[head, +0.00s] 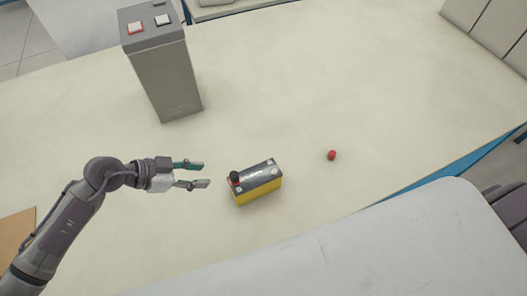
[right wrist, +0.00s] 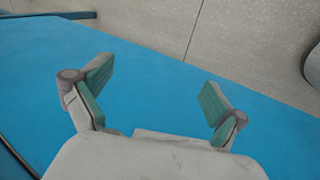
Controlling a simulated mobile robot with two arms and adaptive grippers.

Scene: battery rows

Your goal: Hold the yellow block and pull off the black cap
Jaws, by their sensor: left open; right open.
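The yellow block (head: 260,191) stands upright on the cream table in the middle of the head view. It has a dark grey top. My right gripper (right wrist: 155,92) is open and empty in the right wrist view, over a blue surface, with no block in sight there.
A small red cap-like piece (head: 332,155) lies on the table right of the block. A tall grey box (head: 165,80) with a red-framed and a white button stands at the back left. The cream table (head: 290,75) is clear around them.

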